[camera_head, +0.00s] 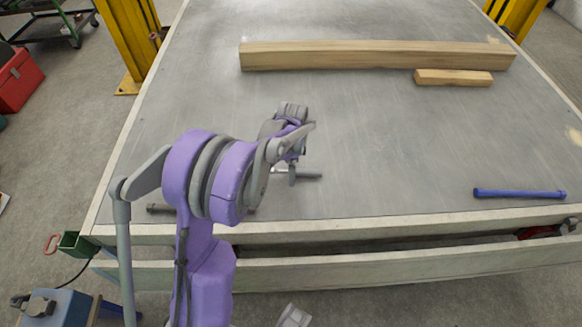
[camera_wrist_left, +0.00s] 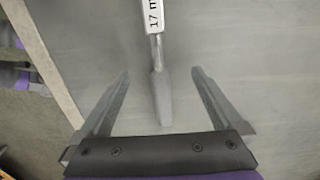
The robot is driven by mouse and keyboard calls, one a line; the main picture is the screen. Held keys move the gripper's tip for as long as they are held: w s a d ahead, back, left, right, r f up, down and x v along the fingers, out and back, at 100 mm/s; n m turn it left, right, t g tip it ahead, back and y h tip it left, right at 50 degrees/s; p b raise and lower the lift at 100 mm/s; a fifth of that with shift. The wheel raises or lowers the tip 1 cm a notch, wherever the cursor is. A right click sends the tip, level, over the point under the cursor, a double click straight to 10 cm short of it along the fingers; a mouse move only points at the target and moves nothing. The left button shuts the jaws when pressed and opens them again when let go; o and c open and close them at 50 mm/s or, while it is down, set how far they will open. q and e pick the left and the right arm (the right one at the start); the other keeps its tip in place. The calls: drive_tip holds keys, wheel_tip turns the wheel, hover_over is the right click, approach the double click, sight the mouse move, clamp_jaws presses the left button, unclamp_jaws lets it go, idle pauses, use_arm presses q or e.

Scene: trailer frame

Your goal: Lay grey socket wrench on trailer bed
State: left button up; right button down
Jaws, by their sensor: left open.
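The grey socket wrench (camera_head: 310,176) appears to lie on the trailer bed (camera_head: 370,140), near its front edge. In the left wrist view its grey handle (camera_wrist_left: 162,98) points back between my open fingers, with bed surface visible on both sides. A white label reading "17 m" is on its shaft, cut off by the top of the view. My left gripper (camera_head: 292,170) is open over the wrench, its fingers apart from the handle; it also shows in the left wrist view (camera_wrist_left: 158,100). My arm hides part of the wrench. My right gripper is not in view.
A dark tool (camera_head: 160,208) lies by the front rim, partly behind my arm. A blue bar-shaped tool (camera_head: 520,194) lies at the front right. A long wooden beam (camera_head: 370,56) and short block (camera_head: 453,78) lie at the back. The bed's middle is clear.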

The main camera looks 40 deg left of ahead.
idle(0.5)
use_arm(q)
wheel_tip(320, 180, up, 11)
drive_tip(key=p, duration=0.1)
idle(0.3)
drive_tip(key=shift+d, duration=0.15)
drive_tip(key=s+d+r+n+t+p, duration=0.2)
drive_tip(key=s+d+n, duration=0.3)
drive_tip(key=s+d, duration=0.3)
drive_tip(key=s+d+r+n+t+p, duration=0.3)
drive_tip(key=s+d+r+n+p, duration=0.1)
drive_tip(key=s+d, duration=0.5)
drive_tip(key=shift+s+d+r+n+t+p, duration=0.3)
drive_tip(key=shift+r+n+p, duration=0.1)
drive_tip(key=shift+n+p, duration=0.1)
